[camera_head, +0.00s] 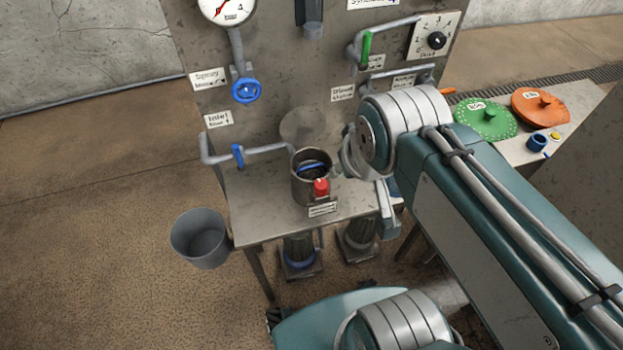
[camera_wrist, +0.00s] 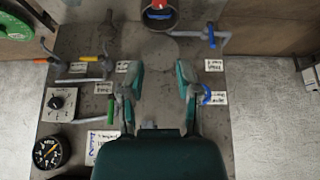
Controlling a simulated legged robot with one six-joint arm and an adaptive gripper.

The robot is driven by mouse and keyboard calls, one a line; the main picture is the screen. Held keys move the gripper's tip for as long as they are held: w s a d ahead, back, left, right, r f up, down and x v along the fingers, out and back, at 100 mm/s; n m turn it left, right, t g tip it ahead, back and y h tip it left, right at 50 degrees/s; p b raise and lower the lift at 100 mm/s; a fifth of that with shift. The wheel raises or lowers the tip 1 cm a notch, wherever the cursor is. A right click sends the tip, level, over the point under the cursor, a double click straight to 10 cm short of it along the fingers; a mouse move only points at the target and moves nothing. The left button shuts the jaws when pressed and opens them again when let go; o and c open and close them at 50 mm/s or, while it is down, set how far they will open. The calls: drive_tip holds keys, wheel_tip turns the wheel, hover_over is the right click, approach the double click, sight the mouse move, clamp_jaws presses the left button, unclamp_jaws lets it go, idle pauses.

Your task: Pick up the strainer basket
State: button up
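A grey metal pot (camera_head: 308,190) stands on the small metal table in front of the panel. A blue bar, seemingly the strainer basket's handle (camera_head: 313,168), shows inside its open mouth; the basket's body is hidden. A red knob (camera_head: 321,187) sits at the pot's front. The pot's rim also shows at the top edge of the wrist view (camera_wrist: 176,22), cut off. My gripper (camera_wrist: 158,70) is open and empty, its two teal fingers apart and short of the pot. In the head view my arm is just right of the pot and mostly hides the gripper.
The panel behind carries a blue wheel (camera_head: 246,90), a green-handled pipe (camera_head: 366,50), a dial (camera_head: 436,40) and a gauge (camera_head: 228,8). A blue-handled pipe (camera_head: 238,155) is left of the pot. A grey bucket (camera_head: 200,240) is lower left. Green (camera_head: 487,120) and orange (camera_head: 540,107) discs lie right.

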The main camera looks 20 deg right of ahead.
drive_tip(key=w+f+n+g+h, duration=0.1)
drive_tip(key=w+f+n+g, duration=0.1)
drive_tip(key=w+n, duration=0.4)
drive_tip(key=n+g+h, duration=0.3)
drive_tip(key=n+h, duration=0.1)
drive_tip(key=n, duration=0.8)
approach(311, 167)
drive_tip(key=shift+y, duration=0.3)
drive_tip(key=x, duration=1)
drive_tip(key=shift+w+d+f, duration=0.2)
drive_tip(key=shift+d+f, duration=0.05)
drive_tip(key=shift+d, duration=0.05)
clamp_jaws()
